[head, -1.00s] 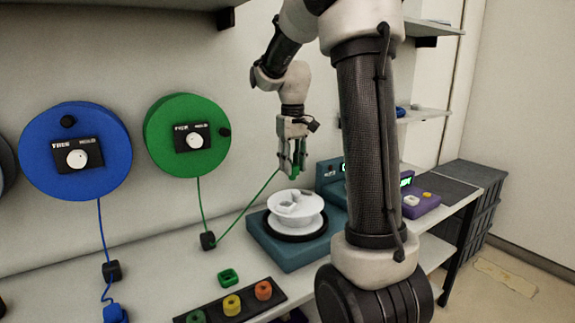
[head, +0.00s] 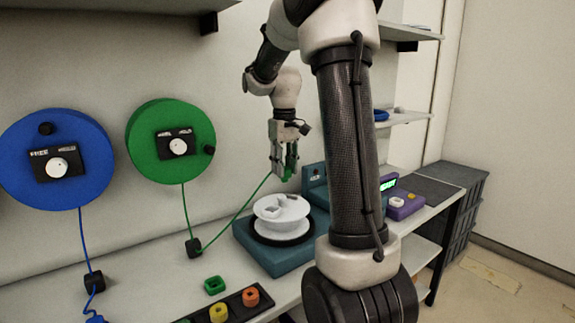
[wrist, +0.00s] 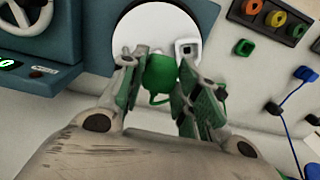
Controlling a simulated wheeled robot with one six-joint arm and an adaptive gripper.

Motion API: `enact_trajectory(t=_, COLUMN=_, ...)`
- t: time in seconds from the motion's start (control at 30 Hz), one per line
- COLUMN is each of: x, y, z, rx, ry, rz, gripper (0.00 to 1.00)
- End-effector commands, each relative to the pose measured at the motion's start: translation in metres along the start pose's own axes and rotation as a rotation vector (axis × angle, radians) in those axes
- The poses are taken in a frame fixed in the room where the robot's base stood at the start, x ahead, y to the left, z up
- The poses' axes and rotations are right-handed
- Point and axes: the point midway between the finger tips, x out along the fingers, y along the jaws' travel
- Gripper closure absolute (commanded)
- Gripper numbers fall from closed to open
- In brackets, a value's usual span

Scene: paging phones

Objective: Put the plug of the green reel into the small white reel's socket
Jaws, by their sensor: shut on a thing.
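My gripper (head: 286,171) is shut on the green plug (wrist: 161,72), which shows between the fingers in the wrist view. The plug hangs above the small white reel (head: 282,219), apart from it in the head view. The white reel sits on a teal base with a black ring. Its socket (wrist: 187,48) shows in the wrist view as a raised white square with a dark opening, to the right of the plug. The green reel (head: 171,141) is on the wall, and its green cord runs through a black guide (head: 193,246) up to my gripper.
A blue reel (head: 57,160) hangs left of the green one. A green square ring (head: 214,285) lies on the bench near a black strip with coloured rings (head: 250,297). A teal device (head: 315,184) and a purple device (head: 405,207) stand on the right.

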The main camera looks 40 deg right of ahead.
Motion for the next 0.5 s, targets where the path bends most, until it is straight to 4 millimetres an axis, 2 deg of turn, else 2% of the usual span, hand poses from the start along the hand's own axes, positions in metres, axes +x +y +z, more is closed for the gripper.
enact_trajectory(t=0.5, x=0.003, y=-0.034, z=0.005, rx=-0.001, ry=-0.001, rz=0.0, gripper=0.85)
